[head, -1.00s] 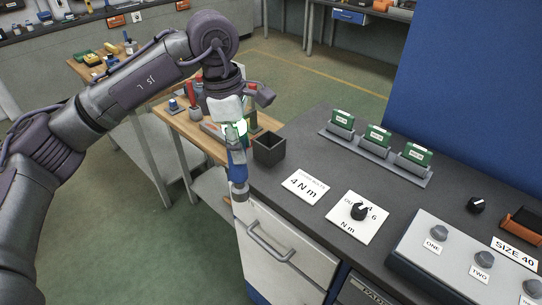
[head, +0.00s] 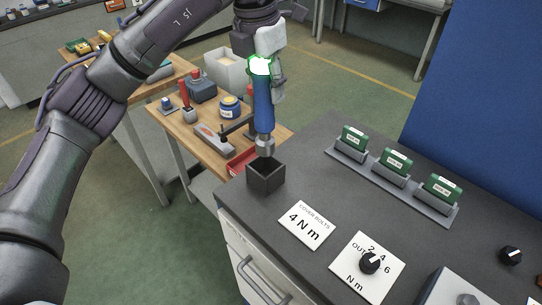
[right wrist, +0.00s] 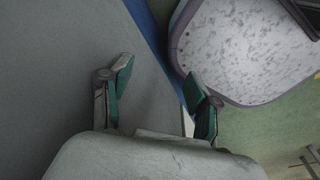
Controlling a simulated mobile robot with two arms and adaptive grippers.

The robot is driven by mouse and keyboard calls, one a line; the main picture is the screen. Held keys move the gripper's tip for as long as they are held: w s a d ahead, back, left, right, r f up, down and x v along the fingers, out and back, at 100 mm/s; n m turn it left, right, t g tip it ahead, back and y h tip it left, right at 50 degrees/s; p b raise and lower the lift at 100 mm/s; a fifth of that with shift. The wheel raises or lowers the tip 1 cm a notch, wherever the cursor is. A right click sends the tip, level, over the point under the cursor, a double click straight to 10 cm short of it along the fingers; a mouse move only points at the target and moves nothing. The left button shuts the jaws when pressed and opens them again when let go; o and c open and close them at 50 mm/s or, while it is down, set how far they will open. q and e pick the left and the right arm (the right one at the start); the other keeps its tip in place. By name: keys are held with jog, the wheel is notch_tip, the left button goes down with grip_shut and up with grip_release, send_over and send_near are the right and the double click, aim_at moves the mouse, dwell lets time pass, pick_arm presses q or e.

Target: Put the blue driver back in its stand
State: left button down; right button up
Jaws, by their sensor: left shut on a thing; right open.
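The blue driver (head: 263,105) hangs upright in my left gripper (head: 264,62), with its grey tip pointing down. The gripper is shut around its upper end. The stand, a dark square open-topped box (head: 266,178), is at the far left corner of the dark counter. In the head view the driver's tip shows just above the stand's back rim; whether it is over the opening or behind it I cannot tell for sure. My right gripper (right wrist: 160,95) shows in the right wrist view, open with nothing between its green-padded fingers.
The dark counter (head: 250,215) holds a "4 N m" card (head: 307,225), a dial (head: 370,261) on a white plate, and a grey rack (head: 405,192) with green modules. A wooden bench (head: 178,128) with tools stands behind.

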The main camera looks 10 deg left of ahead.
aim_at(267, 129)
pick_arm(q)
jog(key=f, duration=0.2)
jog(key=s+f+p, duration=0.1)
jog(key=f, duration=0.1)
jog(key=shift+s+f, duration=0.2)
jog(key=shift+f, duration=0.05)
jog(key=shift+f+p, duration=0.3)
jog(key=f, duration=0.2)
jog(key=f+p, duration=0.1)
jog(key=f, duration=0.1)
jog(key=shift+w, duration=0.3)
jog(key=shift+f, duration=0.1)
jog(key=shift+s+f, duration=0.1)
jog(key=c, duration=0.7)
grip_release()
pick_arm(e)
jog(key=s+r, duration=0.2)
jog(key=s, duration=0.1)
jog(key=shift+a+r, duration=0.2)
jog(key=shift+r, duration=0.05)
